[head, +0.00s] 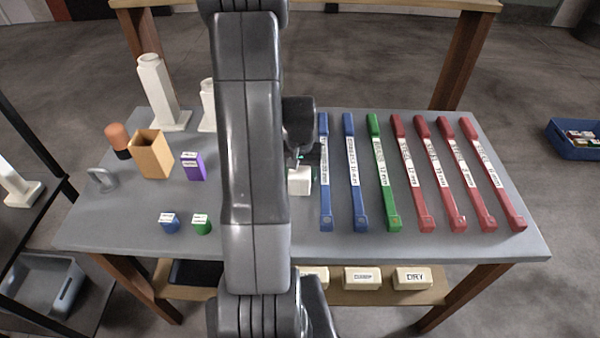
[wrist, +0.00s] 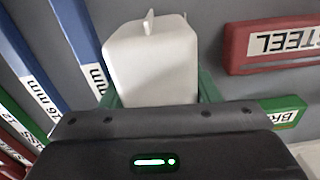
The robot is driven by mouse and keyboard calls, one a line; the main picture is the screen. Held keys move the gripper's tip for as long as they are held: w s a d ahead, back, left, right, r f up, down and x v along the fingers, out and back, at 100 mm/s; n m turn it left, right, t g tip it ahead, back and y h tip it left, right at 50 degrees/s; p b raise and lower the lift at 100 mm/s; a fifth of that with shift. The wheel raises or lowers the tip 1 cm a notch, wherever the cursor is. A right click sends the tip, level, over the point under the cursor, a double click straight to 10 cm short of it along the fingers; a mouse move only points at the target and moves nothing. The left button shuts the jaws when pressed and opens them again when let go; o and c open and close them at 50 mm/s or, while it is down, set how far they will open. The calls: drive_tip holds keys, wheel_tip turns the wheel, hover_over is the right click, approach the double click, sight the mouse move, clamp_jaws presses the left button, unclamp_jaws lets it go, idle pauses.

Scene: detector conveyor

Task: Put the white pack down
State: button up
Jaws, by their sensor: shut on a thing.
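The white pack (head: 300,181) is a small pale block over the grey table, just left of the blue bars. It also shows in the wrist view (wrist: 150,62), with a small tab on its near-top edge. My gripper (head: 300,164) is shut on it, with a green finger at each side in the wrist view (wrist: 158,92). I cannot tell whether its underside touches the table. My arm hides part of the table to its left in the head view.
Blue, green and red labelled bars (head: 383,175) lie close on the right. A red block marked STEEL (wrist: 272,45) sits near in the wrist view. Left of my arm are a purple box (head: 194,166), a tan open box (head: 151,154) and a green block (head: 201,224).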

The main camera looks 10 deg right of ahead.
drive_tip(key=o, duration=1.3)
drive_tip(key=shift+f, duration=0.1)
